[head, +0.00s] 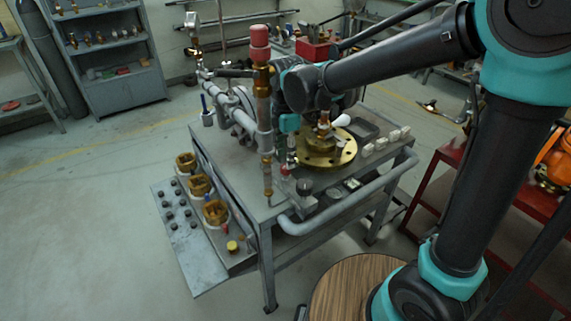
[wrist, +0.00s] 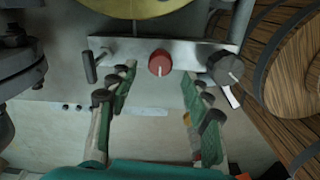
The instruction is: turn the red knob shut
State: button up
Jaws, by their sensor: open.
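The red knob (wrist: 160,63) shows in the wrist view, round with a white mark on its face, on a grey metal strip (wrist: 192,54). My gripper (wrist: 160,73) is open and empty, its two fingers pointing toward the strip. The fingertips appear left and right of the red knob, with a gap on both sides; how far they are above it I cannot tell. In the head view the end of my arm hangs over the bench beside the brass flange, and I cannot make out the fingers clearly there.
A black knob (wrist: 226,68) sits right of the red one, and a dark lever (wrist: 89,66) sits left. The brass flange (head: 325,150) is on the bench (head: 228,152). A tall pipe with a red cap (head: 260,42) stands nearby. A round wooden top (head: 345,290) is in front.

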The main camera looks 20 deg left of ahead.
aim_at(285, 166)
jog(key=shift+f, duration=2)
grip_shut()
